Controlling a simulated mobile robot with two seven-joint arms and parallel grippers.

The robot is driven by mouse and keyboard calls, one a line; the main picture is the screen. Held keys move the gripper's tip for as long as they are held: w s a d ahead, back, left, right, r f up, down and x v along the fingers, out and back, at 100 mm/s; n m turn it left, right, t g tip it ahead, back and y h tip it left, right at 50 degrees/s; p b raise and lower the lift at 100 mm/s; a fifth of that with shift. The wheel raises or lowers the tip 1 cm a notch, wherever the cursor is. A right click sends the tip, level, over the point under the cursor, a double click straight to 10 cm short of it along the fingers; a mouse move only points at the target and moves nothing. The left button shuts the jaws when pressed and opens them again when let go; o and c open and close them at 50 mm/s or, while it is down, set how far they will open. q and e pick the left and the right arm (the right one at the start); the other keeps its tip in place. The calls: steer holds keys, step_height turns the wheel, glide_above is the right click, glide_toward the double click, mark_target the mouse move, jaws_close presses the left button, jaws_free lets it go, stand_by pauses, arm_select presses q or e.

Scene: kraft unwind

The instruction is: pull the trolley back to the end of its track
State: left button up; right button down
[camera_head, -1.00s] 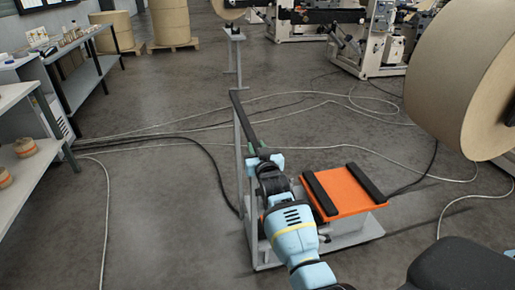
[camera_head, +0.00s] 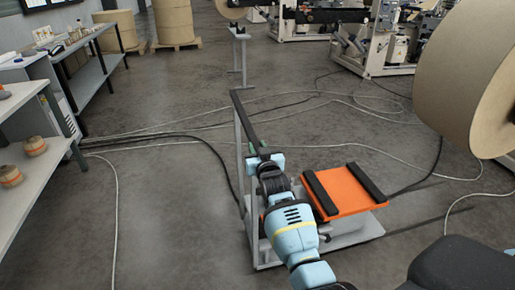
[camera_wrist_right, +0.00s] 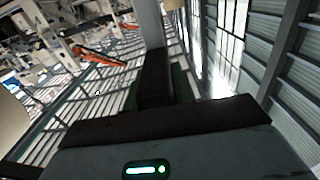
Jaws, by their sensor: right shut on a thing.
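The trolley has an orange top (camera_head: 343,192) with two black pads on a grey base frame (camera_head: 352,236). A grey upright at its left side carries a long black handle bar (camera_head: 243,117). My right gripper (camera_head: 262,151) is shut on the near end of this bar, in the head view. In the right wrist view the dark bar (camera_wrist_right: 155,72) runs away from between the fingers, and the gripper's dark front edge fills the lower part. The fingertips are mostly hidden there. My left gripper is not in view.
A large paper roll (camera_head: 468,80) hangs at the right. Cables (camera_head: 205,145) cross the floor around the trolley. A bench with shelves (camera_head: 40,150) stands at the left, and a grey stand (camera_head: 241,55) stands behind. Bare floor (camera_head: 165,225) lies left of the trolley.

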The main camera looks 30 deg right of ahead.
steer(key=shift+a, duration=0.3)
steer(key=c, duration=1.4)
jaws_free()
steer(key=shift+o, duration=1.3)
steer(key=shift+w+a, duration=0.15)
steer(key=shift+d, duration=0.2)
